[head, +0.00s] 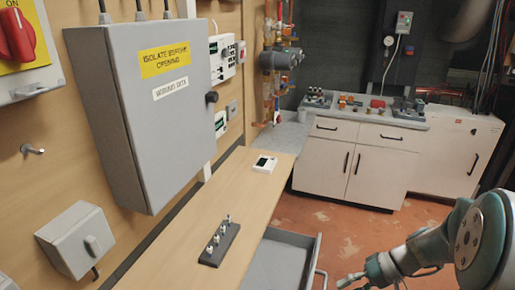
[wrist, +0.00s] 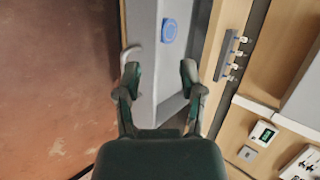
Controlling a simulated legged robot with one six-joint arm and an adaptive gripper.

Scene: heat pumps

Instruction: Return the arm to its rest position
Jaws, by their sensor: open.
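My gripper (head: 350,282) shows at the lower right of the head view, at the end of my arm, to the right of the open drawer. In the wrist view my gripper (wrist: 160,72) has its two dark green fingers spread apart with nothing between them. Behind the fingers lies the open grey drawer (head: 285,262), which also shows in the wrist view (wrist: 172,75). Its curved handle appears close to the left finger in the wrist view; I cannot tell whether they touch.
A blue round object (wrist: 169,30) lies in the drawer. The wooden bench (head: 240,193) carries a dark strip with several pegs (head: 219,243) and a white meter (head: 264,164). Red-brown floor (head: 345,225) is clear.

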